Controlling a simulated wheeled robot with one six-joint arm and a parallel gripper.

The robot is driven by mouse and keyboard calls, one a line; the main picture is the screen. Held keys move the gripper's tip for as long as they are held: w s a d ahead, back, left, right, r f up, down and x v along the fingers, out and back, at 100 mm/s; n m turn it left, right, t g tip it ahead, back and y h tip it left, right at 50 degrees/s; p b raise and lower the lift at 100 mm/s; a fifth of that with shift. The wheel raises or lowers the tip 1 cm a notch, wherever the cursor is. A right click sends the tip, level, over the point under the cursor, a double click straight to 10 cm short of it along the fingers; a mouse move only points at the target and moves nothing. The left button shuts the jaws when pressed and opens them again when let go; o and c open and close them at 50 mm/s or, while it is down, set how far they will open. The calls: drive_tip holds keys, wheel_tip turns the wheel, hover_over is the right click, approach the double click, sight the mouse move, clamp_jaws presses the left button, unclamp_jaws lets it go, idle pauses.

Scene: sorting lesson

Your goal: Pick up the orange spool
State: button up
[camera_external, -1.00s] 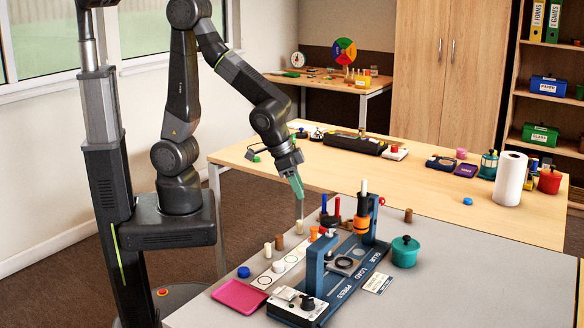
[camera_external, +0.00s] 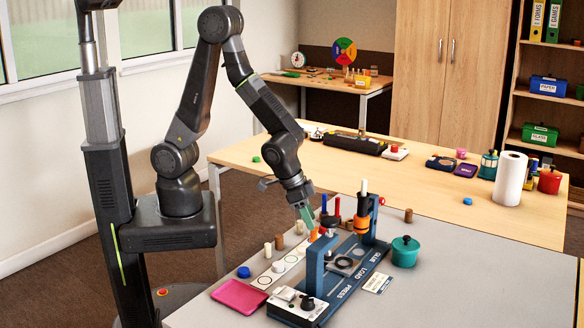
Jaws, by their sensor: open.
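A small orange spool (camera_external: 313,236) stands on the grey table beside the blue press, at the end of a pale strip with printed circles (camera_external: 278,267). My gripper (camera_external: 310,226) points down with its green fingers right over the spool. It is open. The fingertips hide part of the spool, and I cannot tell whether they touch it or reach around it.
Pale and brown pegs (camera_external: 279,241) stand left. The right of the table is clear.

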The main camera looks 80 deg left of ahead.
sight(314, 235)
drive_tip(key=shift+x, duration=2.3)
drive_tip(key=shift+d, duration=0.15)
drive_tip(key=c, duration=0.9)
